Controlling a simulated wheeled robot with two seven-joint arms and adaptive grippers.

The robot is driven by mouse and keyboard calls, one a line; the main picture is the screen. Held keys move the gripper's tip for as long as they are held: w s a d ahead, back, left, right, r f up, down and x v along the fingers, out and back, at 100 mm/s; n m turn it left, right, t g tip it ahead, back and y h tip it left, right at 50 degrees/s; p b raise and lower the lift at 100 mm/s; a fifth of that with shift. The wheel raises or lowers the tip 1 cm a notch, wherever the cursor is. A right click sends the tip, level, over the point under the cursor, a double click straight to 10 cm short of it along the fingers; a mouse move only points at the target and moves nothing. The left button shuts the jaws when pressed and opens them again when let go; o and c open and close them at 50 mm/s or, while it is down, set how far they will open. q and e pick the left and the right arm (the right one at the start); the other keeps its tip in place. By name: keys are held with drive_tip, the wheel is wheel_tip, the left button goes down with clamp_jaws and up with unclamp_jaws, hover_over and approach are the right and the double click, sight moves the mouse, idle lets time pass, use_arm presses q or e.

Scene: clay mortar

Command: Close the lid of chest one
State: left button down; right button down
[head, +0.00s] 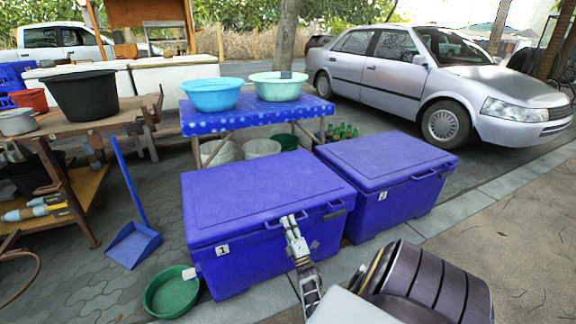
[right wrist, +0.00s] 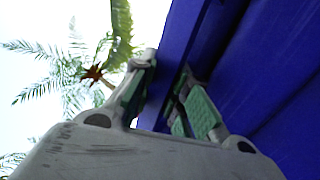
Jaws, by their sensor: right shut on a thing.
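Chest one is the blue chest (head: 225,262) with a white "1" label on its front, left of a second blue chest. Its lid (head: 262,195) lies flat over the body; I cannot tell whether a small gap is left along the front seam. My right gripper (head: 290,224) is at the front edge of the lid, by the front handle. In the right wrist view my right gripper (right wrist: 158,98) has its green-padded fingers on both sides of a blue strip (right wrist: 180,50), shut on this handle. My left gripper is not in view.
Blue chest two (head: 388,180), lid down, stands close on the right. A green basin (head: 172,293) sits at the left front corner of chest one. A blue dustpan (head: 133,244) lies to the left. A table with basins (head: 212,94) stands behind. Pavement on the right is clear.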

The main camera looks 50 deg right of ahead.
drive_tip(key=shift+s+a+f, duration=0.1)
drive_tip(key=shift+s+f, duration=0.1)
drive_tip(key=shift+f, duration=0.25)
drive_tip(key=shift+s+a+f, duration=0.1)
drive_tip(key=shift+s+f, duration=0.1)
drive_tip(key=shift+f, duration=0.25)
drive_tip(key=c, duration=1.4)
unclamp_jaws()
drive_tip(key=shift+f, duration=0.1)
drive_tip(key=shift+o, duration=0.2)
drive_tip(key=shift+w+r, duration=0.1)
drive_tip(key=shift+r, duration=0.1)
drive_tip(key=v, duration=1.2)
drive_tip(key=shift+s, duration=0.25)
